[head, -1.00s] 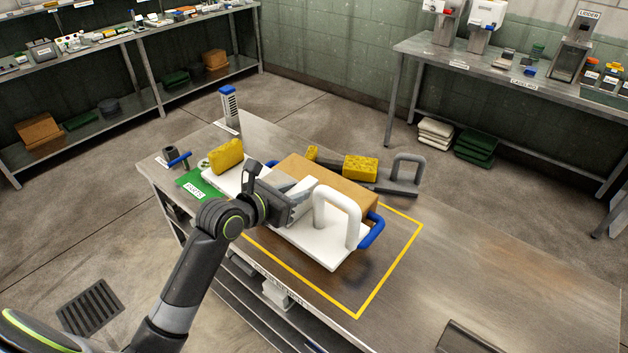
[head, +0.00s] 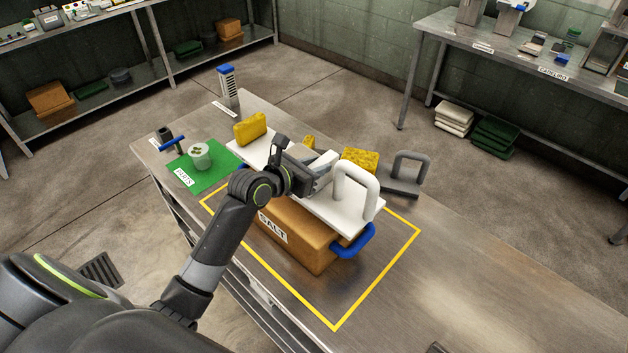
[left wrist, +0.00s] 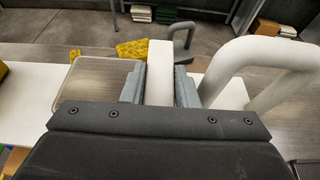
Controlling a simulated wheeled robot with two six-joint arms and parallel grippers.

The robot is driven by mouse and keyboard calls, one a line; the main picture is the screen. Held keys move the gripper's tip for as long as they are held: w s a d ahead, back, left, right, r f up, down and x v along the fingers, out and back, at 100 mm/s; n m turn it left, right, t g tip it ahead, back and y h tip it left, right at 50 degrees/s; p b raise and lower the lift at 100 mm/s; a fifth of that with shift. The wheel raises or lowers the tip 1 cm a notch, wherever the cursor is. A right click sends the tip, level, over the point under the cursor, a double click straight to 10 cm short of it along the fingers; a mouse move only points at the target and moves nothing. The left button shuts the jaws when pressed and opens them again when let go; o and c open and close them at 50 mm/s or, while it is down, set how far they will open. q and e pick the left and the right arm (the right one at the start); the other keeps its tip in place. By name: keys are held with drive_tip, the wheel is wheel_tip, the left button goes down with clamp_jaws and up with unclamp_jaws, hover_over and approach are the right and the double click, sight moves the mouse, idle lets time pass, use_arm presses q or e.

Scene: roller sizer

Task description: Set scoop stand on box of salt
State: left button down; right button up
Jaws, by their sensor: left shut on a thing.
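The scoop stand, a long white board with an upright loop handle (head: 352,205), lies across the top of the box of salt, covering much of it. I cannot tell whether it touches the box. The box of salt (head: 300,243) is brown, with a SALT label on its front and a blue handle at its right end. My left gripper (head: 322,165) is shut on a white upright part of the stand, left of the loop. In the left wrist view that white part (left wrist: 160,72) stands between the fingers, with the loop (left wrist: 265,62) to the right. My right gripper is not in view.
A yellow outline (head: 378,282) surrounds the box on the metal table. Yellow sponges (head: 250,128) (head: 360,159) and a grey handled piece (head: 405,178) are close behind. A clear cup (head: 199,156) stands on a green mat (head: 218,167) at left. The table's right side is mostly bare.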

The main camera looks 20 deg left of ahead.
use_arm(q)
drive_tip(key=shift+f, duration=0.65)
drive_tip(key=f, duration=0.3)
drive_tip(key=shift+w+d+f, duration=0.1)
drive_tip(key=shift+w+f, duration=0.1)
drive_tip(key=shift+f, duration=0.25)
drive_tip(key=shift+s, duration=0.1)
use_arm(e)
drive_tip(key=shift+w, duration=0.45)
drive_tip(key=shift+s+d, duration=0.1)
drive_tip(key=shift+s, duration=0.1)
use_arm(q)
drive_tip(key=c, duration=1.2)
unclamp_jaws()
drive_tip(key=shift+f, duration=0.15)
drive_tip(key=shift+o, duration=0.4)
drive_tip(key=shift+s, duration=0.1)
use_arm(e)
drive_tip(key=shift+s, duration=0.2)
